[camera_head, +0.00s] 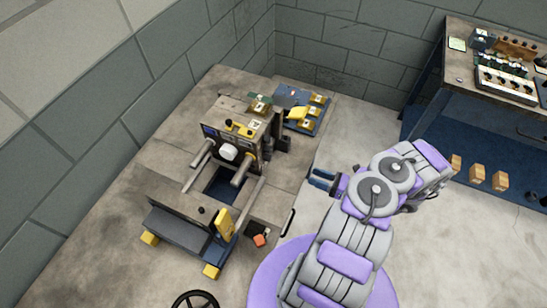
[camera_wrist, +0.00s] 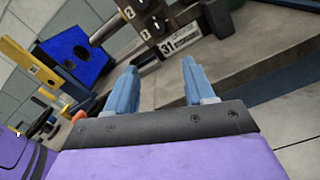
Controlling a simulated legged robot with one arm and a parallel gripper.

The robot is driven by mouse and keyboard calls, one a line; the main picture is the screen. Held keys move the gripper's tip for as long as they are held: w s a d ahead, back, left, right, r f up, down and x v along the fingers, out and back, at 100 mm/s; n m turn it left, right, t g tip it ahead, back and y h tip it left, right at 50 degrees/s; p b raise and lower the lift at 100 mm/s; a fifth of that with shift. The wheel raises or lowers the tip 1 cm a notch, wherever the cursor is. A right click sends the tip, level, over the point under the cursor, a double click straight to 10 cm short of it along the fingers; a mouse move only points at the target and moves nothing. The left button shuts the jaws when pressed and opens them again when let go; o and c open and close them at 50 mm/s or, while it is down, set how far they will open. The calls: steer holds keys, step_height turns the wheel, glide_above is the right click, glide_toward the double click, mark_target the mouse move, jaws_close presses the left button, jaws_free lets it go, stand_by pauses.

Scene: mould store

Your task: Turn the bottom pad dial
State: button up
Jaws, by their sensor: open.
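A yellow upright piece (camera_head: 224,222) and an orange part (camera_head: 260,240) are at the machine's near end. A black handwheel (camera_head: 195,299) is at the bottom edge. A blue tray (camera_head: 302,108) with yellow blocks lies behind.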

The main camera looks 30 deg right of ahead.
mark_target(268, 158)
steer(key=b+x, duration=0.3)
steer(key=x, duration=1.4)
steer(key=shift+w+a+b, duration=0.1)
steer(key=shift+w+b, duration=0.05)
steer(key=shift+b, duration=0.15)
jaws_close()
